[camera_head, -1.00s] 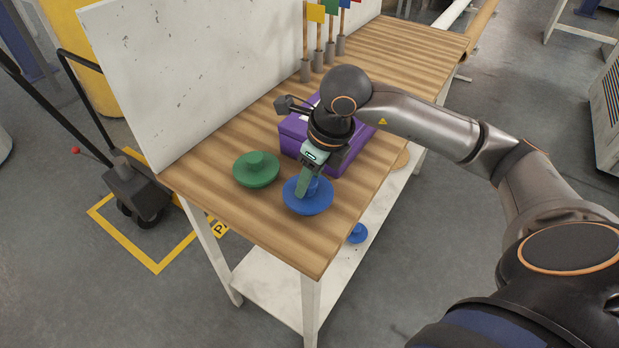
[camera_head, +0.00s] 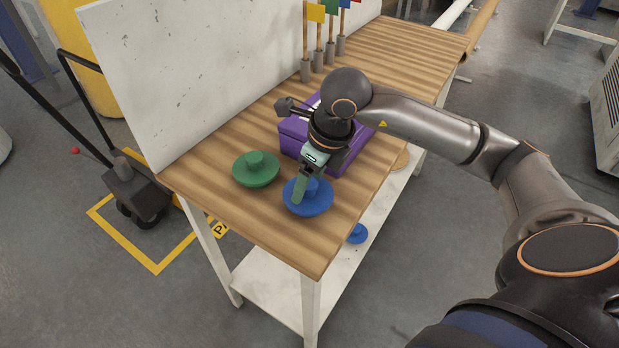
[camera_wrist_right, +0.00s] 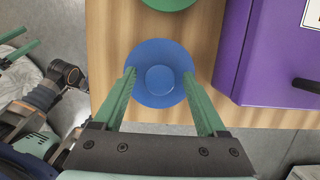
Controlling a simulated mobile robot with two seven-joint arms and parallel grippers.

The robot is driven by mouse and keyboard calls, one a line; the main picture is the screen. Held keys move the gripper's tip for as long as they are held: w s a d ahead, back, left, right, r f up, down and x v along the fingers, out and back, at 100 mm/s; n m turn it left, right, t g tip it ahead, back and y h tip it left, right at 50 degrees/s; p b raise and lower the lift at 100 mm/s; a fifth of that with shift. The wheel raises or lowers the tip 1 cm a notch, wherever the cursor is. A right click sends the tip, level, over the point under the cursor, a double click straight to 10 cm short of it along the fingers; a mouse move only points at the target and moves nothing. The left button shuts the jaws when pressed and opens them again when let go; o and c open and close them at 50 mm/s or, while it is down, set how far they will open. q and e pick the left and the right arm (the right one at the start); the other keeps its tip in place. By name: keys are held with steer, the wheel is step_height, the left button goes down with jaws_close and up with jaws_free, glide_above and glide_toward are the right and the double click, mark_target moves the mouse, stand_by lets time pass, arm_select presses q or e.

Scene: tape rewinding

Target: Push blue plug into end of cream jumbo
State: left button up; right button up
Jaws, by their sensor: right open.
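A blue plug (camera_head: 318,206), a round disc with a raised knob, lies near the table's front right edge. It also shows in the right wrist view (camera_wrist_right: 160,50), its knob centred between the fingers. My right gripper (camera_head: 300,194) is open and points down over the plug, its fingers on either side of the knob (camera_wrist_right: 159,78). I cannot tell whether they touch the disc. My left gripper (camera_wrist_right: 18,45) shows only at the left edge of the wrist view, its fingers apart and empty. The cream jumbo is not in view.
A green plug (camera_head: 255,172) lies left of the blue one. A purple box (camera_head: 295,140) stands close behind the right gripper. A white upright panel (camera_head: 180,75) borders the table (camera_head: 225,215). Another blue plug (camera_head: 357,234) is on the lower shelf. Coloured flags stand at the back.

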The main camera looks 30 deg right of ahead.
mark_target(322, 201)
steer(key=shift+r, duration=0.25)
arm_select(q)
steer(key=shift+s+a+r+p, duration=0.2)
steer(key=shift+s+a+p, duration=0.05)
steer(key=shift+a+p, duration=0.25)
arm_select(e)
steer(key=v, duration=1.2)
arm_select(q)
steer(key=shift+s, duration=0.1)
arm_select(e)
steer(key=shift+a, duration=0.1)
